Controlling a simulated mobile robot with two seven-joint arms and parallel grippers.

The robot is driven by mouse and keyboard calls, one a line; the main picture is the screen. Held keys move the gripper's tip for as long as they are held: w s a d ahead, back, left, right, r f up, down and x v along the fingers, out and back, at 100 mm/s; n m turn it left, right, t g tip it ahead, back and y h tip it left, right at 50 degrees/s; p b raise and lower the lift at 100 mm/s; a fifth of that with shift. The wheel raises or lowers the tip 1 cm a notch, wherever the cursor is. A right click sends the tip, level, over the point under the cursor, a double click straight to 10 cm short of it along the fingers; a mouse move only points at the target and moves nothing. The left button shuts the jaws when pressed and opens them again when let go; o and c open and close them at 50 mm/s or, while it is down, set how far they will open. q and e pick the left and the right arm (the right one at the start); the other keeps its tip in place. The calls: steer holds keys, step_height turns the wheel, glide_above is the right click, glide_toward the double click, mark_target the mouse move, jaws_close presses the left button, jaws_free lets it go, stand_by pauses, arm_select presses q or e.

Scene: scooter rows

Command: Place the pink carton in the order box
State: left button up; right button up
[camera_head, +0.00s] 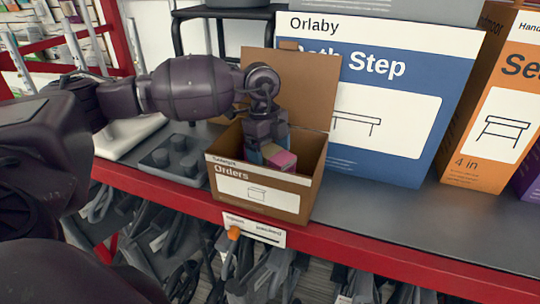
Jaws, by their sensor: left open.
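The order box (254,190) is an open brown carton marked "Orders", standing on the grey shelf near its red front edge, its back flap raised. The pink carton (284,161) shows inside the box opening, just below and beside my left gripper. My left gripper (268,143) points down into the box and is open. Its fingers and the front wall hide part of the box's inside, so I cannot tell whether the pink carton touches the bottom or a finger. A bluish patch shows beside the pink carton. My right gripper is not in view.
A large blue "Bath Step" box (400,110) stands close behind and right of the order box. An orange box (490,120) stands further right. A grey studded block (172,160) lies left of the order box. The shelf front (400,220) at right is clear.

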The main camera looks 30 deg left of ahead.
arm_select(q)
steer(key=r, duration=0.3)
steer(key=a+r+b, duration=0.1)
steer(key=r, duration=0.6)
steer(key=shift+w+a, duration=0.1)
steer(key=shift+a, duration=0.15)
steer(key=shift+r, duration=0.4)
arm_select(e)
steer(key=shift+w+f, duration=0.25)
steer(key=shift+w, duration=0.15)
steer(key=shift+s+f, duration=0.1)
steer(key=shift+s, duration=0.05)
